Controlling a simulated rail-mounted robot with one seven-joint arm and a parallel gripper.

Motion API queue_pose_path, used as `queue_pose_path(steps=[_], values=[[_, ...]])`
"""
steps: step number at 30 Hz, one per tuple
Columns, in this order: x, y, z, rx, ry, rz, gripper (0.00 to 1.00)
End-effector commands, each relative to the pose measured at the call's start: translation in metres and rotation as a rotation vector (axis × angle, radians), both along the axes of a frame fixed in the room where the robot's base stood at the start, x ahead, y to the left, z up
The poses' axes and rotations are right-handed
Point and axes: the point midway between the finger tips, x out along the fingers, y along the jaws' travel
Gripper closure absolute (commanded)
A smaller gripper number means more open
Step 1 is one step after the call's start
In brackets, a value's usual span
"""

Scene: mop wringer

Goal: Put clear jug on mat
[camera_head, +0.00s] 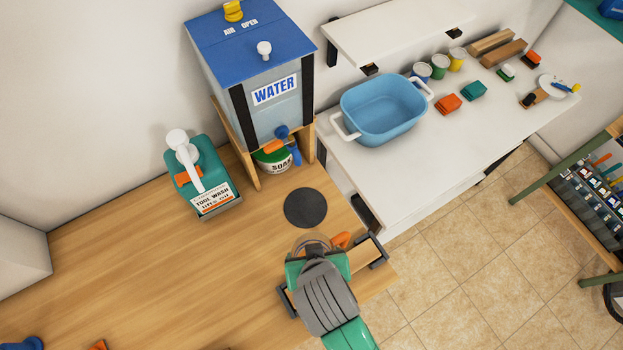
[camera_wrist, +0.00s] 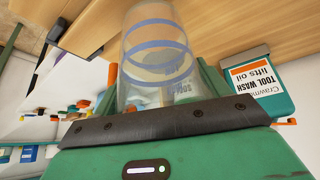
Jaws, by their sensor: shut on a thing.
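The clear jug (camera_wrist: 158,60) fills the middle of the wrist view, see-through with blue rings around it. My gripper (camera_wrist: 165,108) is shut on it. In the head view, only a little of the clear jug (camera_head: 312,240) shows past my gripper (camera_head: 316,262), which hides most of it. The mat (camera_head: 305,208) is a dark round disc lying bare on the wooden table. The jug is beside the mat, on its near side in the head view. I cannot tell whether the jug touches the table.
A water tank (camera_head: 255,85) on a wooden stand, with a blue tap (camera_head: 290,143) and a soap tub (camera_head: 273,160) below, stands behind the mat. A tool wash bottle (camera_head: 208,180) stands left. A blue basin (camera_head: 383,108) is on the white counter. The table's left is mostly clear.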

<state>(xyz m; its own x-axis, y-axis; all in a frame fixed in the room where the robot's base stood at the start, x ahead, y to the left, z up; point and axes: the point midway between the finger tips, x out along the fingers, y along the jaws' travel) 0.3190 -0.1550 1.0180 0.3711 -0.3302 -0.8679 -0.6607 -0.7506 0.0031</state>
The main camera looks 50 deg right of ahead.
Motion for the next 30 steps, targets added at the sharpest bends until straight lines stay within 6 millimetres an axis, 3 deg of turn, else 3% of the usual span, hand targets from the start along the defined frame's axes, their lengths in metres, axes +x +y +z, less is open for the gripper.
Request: queue_pose_path(steps=[8,24,30], values=[[0.007,-0.009,0.001,-0.002,-0.004,-0.027,0.53],[0.099,-0.098,-0.011,0.000,-0.003,-0.024,0.53],[0.114,-0.113,-0.014,0.000,-0.002,-0.022,0.53]])
